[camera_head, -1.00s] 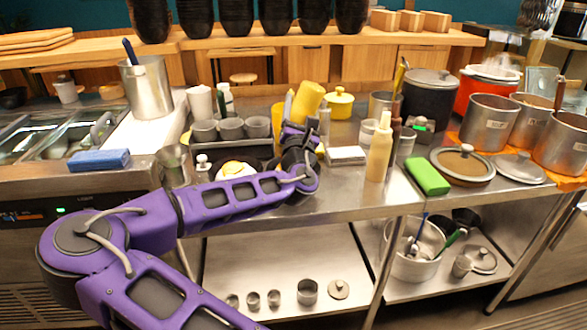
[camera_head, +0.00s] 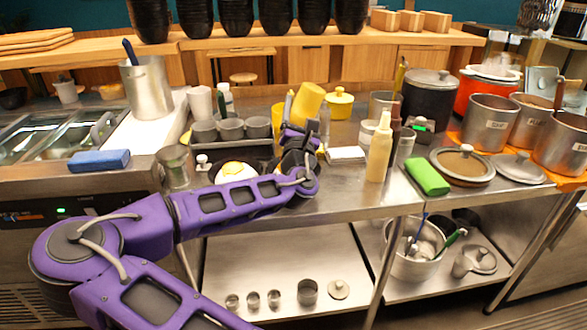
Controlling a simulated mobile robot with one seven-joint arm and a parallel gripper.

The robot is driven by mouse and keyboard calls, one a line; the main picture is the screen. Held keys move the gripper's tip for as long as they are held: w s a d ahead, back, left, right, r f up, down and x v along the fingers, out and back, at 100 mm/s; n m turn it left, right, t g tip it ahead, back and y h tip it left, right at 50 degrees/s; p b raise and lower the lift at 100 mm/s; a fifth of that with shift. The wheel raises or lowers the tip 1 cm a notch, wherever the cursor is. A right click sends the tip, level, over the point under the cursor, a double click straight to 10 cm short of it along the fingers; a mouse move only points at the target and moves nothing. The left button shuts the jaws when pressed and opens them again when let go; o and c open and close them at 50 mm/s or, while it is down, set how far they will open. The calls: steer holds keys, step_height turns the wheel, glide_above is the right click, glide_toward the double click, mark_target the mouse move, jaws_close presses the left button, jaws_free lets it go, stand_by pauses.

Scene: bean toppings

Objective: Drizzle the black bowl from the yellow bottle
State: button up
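The yellow bottle (camera_head: 308,99) is tilted, its upper end leaning right, just above and behind my wrist. My gripper (camera_head: 296,138) is at the bottle's lower part and appears shut on it; the fingers are largely hidden by my wrist. A black bowl (camera_head: 212,170) stands on the counter to the left of my gripper, behind my forearm. Whether anything flows from the bottle cannot be seen.
Grey cups (camera_head: 230,129) in a tray stand behind the bowl. A cream bottle (camera_head: 379,150), a green sponge (camera_head: 427,176) and a lidded pan (camera_head: 462,164) are to the right. A yellow pot (camera_head: 339,103) is behind. The counter front right of my wrist is clear.

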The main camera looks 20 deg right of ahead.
steer(key=w+a+r+p, duration=0.1)
steer(key=w+a+r, duration=0.1)
steer(key=a, duration=0.6)
steer(key=shift+w+a+r, duration=0.25)
steer(key=shift+a+r, duration=0.15)
steer(key=shift+r, duration=0.05)
steer(key=s+d+f, duration=0.1)
steer(key=d, duration=0.2)
steer(key=s+d+f+b, duration=0.1)
steer(key=d, duration=0.2)
steer(key=d+f, duration=0.1)
steer(key=d, duration=0.2)
steer(key=shift+s+d, duration=0.35)
steer(key=shift+s, duration=0.05)
steer(key=shift+r+p, duration=0.8)
steer(key=shift+r, duration=0.5)
